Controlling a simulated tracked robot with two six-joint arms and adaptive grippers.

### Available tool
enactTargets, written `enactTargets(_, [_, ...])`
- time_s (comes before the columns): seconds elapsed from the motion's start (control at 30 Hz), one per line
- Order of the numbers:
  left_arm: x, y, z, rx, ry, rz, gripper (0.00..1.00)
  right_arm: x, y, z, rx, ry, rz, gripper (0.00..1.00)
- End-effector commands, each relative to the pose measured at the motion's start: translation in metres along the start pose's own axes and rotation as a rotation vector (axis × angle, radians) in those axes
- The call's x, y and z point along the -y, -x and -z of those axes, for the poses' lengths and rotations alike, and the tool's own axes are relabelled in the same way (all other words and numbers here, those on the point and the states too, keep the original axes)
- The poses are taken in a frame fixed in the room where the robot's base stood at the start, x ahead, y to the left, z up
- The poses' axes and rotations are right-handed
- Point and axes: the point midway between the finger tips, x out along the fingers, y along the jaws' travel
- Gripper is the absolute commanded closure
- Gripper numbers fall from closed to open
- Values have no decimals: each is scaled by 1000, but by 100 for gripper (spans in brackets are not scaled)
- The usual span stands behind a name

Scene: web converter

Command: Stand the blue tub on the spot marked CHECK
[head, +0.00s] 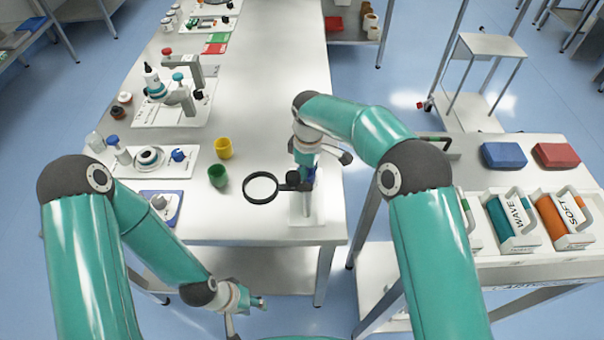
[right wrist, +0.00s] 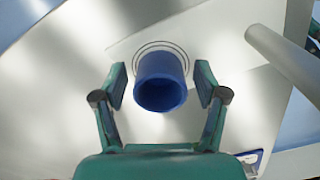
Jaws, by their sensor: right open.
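The blue tub (right wrist: 160,78) stands inside a ring marking (right wrist: 160,47) on a white plate in the right wrist view, its open mouth towards the camera. No lettering is readable at the ring. My right gripper (right wrist: 161,86) is open, with one finger on each side of the tub and a gap at both. In the head view the tub (head: 309,176) is mostly hidden by my right gripper (head: 305,172), above the white plate (head: 303,213) at the bench's near right. My left gripper (head: 249,312) looks open and empty, in front of the bench's near edge.
A black-rimmed magnifier (head: 261,187) is just left of my right gripper. A green cup (head: 218,176) and a yellow cup (head: 223,148) stand farther left. A side table at right holds blue (head: 503,155) and red (head: 556,155) blocks. The bench's near middle is clear.

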Motion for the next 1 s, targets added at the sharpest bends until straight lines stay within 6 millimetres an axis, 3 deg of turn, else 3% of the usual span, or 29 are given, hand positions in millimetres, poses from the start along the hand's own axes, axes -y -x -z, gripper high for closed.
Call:
enactTargets(0.27, [0, 0, 0, 0, 0, 0, 60, 0, 13, 1, -1, 0, -2, 28])
enactTargets(0.73, [0, 0, 0, 0, 0, 0, 60, 0, 102, 1, -3, 1, -3, 28])
enactTargets(1.0, [0, 1, 0, 0, 0, 0, 60, 0, 122, 0, -1, 0, -1, 28])
